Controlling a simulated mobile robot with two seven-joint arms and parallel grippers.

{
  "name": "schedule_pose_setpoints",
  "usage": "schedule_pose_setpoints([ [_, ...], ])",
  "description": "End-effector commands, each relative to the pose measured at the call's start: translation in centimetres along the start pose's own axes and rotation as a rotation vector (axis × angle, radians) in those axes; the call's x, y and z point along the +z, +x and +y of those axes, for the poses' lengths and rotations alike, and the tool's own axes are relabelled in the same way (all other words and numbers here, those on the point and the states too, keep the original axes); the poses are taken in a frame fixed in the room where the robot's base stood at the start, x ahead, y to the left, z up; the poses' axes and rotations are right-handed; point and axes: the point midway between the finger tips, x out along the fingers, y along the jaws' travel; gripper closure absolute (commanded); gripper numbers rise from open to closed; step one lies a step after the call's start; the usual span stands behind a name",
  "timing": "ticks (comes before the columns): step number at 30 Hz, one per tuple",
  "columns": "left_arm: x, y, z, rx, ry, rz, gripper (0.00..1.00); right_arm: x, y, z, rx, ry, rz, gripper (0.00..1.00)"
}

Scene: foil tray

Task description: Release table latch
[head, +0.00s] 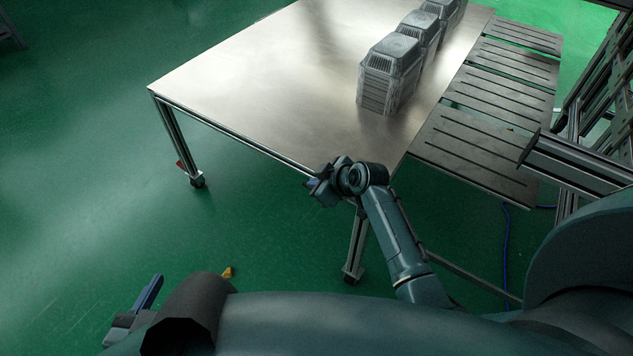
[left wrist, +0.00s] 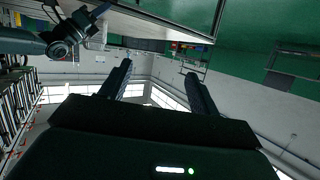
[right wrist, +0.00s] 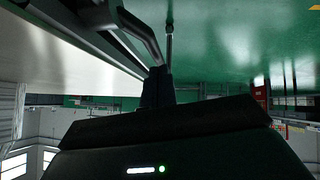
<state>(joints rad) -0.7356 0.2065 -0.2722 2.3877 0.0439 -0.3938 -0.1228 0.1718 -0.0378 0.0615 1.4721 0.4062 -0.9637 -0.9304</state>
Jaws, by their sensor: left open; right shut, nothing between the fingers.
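The metal-topped table (head: 250,75) stands ahead on legs with casters. My right gripper (head: 318,188) is at the table's near edge, by the near corner. In the right wrist view its fingers (right wrist: 158,85) are shut with nothing between them. A curved grey lever (right wrist: 135,25), which may be the latch, hangs by the table frame just beyond the fingertips; I cannot tell whether they touch. The head view does not show it clearly, as my right arm is there. My left gripper (head: 150,292) is low at the left, away from the table. It is open and empty in the left wrist view (left wrist: 158,82).
Several grey ribbed boxes (head: 390,75) stand in a row at the table's right side. A slotted dark platform (head: 490,125) adjoins the table on the right. A caster with a red part (head: 183,166) is on the left leg. The green floor at left is mostly clear.

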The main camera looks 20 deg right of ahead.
Motion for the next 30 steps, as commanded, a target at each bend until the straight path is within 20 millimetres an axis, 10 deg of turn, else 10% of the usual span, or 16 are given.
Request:
schedule_pose_setpoints([
  [18, -4.7, -3.5, -1.8, -0.056, -0.12, 0.05, 0.38, 0.8, 2.1, -0.3, -0.05, -0.054, -0.358, 1.0],
  [30, -3.3, -3.1, -1.6, -0.058, -0.118, 0.042, 0.38, 3.0, 4.3, -0.9, -0.096, -0.1, -0.694, 1.0],
])
